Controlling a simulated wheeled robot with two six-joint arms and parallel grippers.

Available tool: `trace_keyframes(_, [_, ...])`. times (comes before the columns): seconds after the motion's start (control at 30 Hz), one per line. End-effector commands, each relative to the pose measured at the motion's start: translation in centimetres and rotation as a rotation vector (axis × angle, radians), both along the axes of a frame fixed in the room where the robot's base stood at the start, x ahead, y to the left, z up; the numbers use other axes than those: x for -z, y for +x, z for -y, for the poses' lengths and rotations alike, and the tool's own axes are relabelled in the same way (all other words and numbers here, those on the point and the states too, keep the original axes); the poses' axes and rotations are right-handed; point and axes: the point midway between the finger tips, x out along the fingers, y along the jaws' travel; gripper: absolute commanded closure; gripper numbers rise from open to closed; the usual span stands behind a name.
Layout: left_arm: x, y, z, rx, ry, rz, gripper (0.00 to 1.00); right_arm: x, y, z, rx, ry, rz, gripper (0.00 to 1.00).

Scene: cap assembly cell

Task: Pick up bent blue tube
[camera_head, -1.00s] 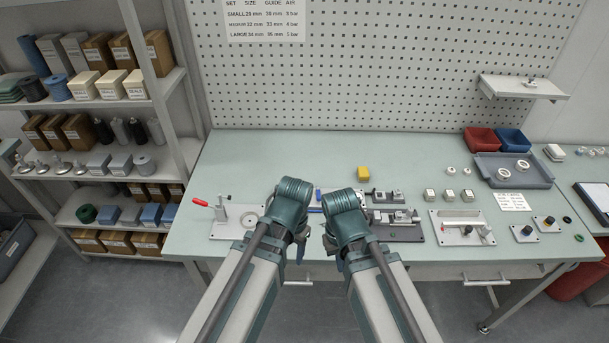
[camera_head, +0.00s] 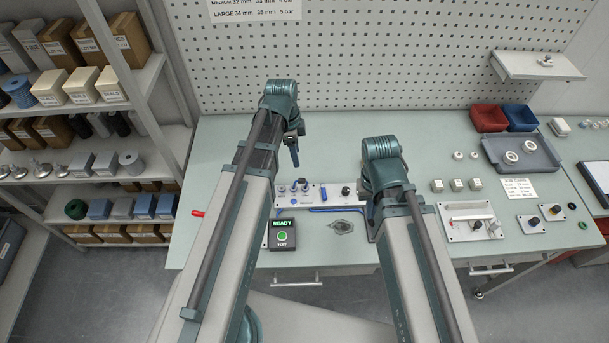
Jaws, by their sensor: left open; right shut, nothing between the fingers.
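A thin blue tube (camera_head: 338,209) lies along the front of a pale fixture panel (camera_head: 312,193) between my two arms. One end passes near my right wrist, so I cannot see its whole shape. My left gripper (camera_head: 293,150) is raised beyond and above the panel. It hangs fingers down, open and empty, apart from the tube. My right gripper (camera_head: 371,222) is just right of the panel, mostly hidden under its own wrist, shut with nothing visible in it.
A READY test box (camera_head: 282,235) and a grey flat part (camera_head: 341,227) lie in front of the panel. A white fixture (camera_head: 470,221), small white blocks (camera_head: 456,185), a grey tray (camera_head: 520,155) and red and blue bins (camera_head: 489,118) stand right. The back of the bench is clear.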

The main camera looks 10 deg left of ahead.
Motion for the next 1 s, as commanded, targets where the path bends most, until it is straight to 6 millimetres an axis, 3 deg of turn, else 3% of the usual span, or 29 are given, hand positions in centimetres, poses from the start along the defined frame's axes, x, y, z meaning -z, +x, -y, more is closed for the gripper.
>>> trace_keyframes(0.27, [2.0, 0.0, 0.2, -0.001, 0.001, 0.000, 0.45, 2.0, 0.0, 0.0, -0.003, -0.001, 0.000, 1.00])
trace_keyframes(0.7, [8.0, 0.2, 0.9, -0.002, 0.001, -0.001, 0.45, 8.0, 0.0, 0.0, -0.009, -0.002, 0.000, 1.00])
trace_keyframes(1.0, [8.6, 0.2, 1.0, -0.003, 0.001, -0.001, 0.45, 8.6, 0.0, 0.0, -0.008, -0.002, 0.000, 1.00])
